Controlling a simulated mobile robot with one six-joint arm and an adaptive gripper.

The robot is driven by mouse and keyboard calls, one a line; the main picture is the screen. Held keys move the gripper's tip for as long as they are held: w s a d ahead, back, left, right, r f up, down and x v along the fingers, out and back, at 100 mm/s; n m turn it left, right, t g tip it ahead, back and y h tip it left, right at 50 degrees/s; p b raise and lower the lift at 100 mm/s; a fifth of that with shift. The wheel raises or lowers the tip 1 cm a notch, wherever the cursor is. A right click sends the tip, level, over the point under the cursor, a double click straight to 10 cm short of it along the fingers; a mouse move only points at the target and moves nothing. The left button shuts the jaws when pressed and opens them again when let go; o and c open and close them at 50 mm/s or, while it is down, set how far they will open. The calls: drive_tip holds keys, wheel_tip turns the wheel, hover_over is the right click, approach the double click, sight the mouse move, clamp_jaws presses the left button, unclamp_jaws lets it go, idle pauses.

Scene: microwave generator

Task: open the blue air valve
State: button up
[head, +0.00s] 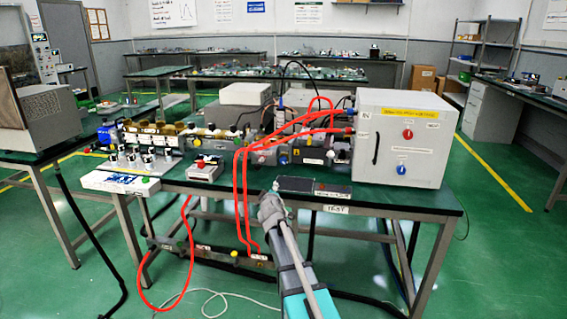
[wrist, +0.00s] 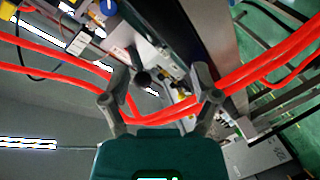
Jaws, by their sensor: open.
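A blue knob (head: 401,169) is low on the front of the white cabinet (head: 376,155), below a red knob (head: 407,134). A blue part (head: 107,134) also sits at the bench's left end. I cannot tell which of these is the air valve. A blue round part (wrist: 108,7) shows at the top edge of the wrist view, beyond the fingers. My gripper (head: 272,202) is at the bench's front edge, left of the cabinet and apart from the blue knob. In the wrist view my gripper (wrist: 161,85) is open, with red hoses passing behind its fingers.
Red hoses (head: 240,190) run from the cabinet over the bench and down its front, close to my arm. A dark flat box (head: 300,186) lies near the front edge. A white control box (head: 120,181) and a red-button box (head: 203,170) stand at the left.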

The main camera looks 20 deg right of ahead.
drive_tip(key=shift+s+d+r+n+h, duration=0.35)
drive_tip(key=shift+d+r+n+h, duration=0.25)
drive_tip(key=shift+n, duration=0.8)
drive_tip(key=shift+s+d+r+n+h, duration=0.35)
drive_tip(key=shift+d+n+h, duration=0.5)
drive_tip(key=shift+n, duration=0.55)
drive_tip(key=shift+s+d+r+n+h, duration=0.3)
drive_tip(key=shift+d+r+n+h, duration=0.4)
drive_tip(key=shift+n, duration=0.7)
drive_tip(key=shift+a+f+h, duration=0.1)
drive_tip(key=shift+a+h, duration=0.05)
drive_tip(key=shift+h, duration=0.2)
